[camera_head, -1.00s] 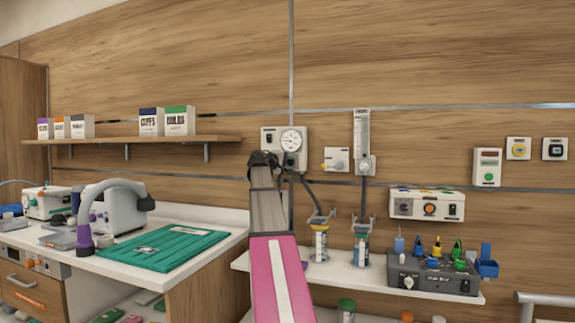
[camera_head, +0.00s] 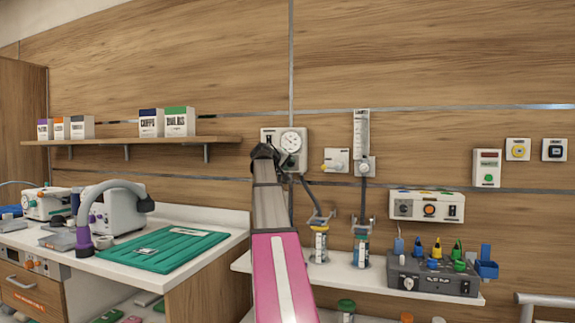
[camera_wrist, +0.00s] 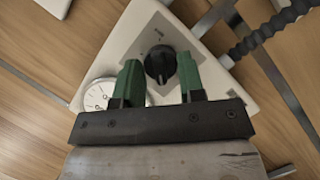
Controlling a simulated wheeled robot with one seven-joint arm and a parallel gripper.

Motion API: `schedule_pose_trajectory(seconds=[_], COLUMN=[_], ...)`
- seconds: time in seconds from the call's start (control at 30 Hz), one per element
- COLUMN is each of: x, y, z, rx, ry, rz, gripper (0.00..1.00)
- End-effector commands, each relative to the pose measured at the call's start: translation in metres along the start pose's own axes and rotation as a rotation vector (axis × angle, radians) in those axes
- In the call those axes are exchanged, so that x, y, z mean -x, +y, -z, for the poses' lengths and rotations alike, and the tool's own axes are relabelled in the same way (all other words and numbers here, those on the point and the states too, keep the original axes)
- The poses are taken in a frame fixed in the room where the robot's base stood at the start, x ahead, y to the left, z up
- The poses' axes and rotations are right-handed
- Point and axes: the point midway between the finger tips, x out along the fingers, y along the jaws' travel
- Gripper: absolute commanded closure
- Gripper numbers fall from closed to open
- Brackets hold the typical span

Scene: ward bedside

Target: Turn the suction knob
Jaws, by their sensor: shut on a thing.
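The suction knob (camera_wrist: 160,64) is black and round with a raised grip, on a white wall unit. My gripper (camera_wrist: 158,72) is shut on it, with one green finger on each side. The white wall unit (camera_head: 269,134) hangs at mid-wall in the head view, with a round white gauge (camera_head: 291,141). The gauge also shows beside the left finger in the wrist view (camera_wrist: 98,96), partly covered.
A corrugated dark hose (camera_wrist: 270,30) passes close to the unit at upper right in the wrist view. A flowmeter (camera_head: 361,140) and a small white outlet (camera_head: 336,160) are to the right of it. A shelf (camera_head: 150,140) with boxes is to the left. Bottles stand below.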

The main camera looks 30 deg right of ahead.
Motion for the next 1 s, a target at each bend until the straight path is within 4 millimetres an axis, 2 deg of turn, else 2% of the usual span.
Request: schedule_pose_trajectory(seconds=[0.3, 0.33, 0.4, 0.77, 0.87, 1.0], x=[0.0, 0.0, 0.0, 0.006, 0.018, 0.044], y=[-0.001, -0.001, -0.001, -0.001, -0.001, -0.001], z=[-0.001, -0.001, -0.001, -0.001, -0.001, -0.002], rx=[-0.001, -0.001, -0.001, 0.0, 0.0, -0.001], ry=[-0.002, -0.002, -0.002, 0.0, 0.001, 0.001], rz=[0.002, 0.002, 0.001, 0.001, 0.001, 0.001], gripper=[0.87, 0.57, 0.39, 0.39, 0.39, 0.39])
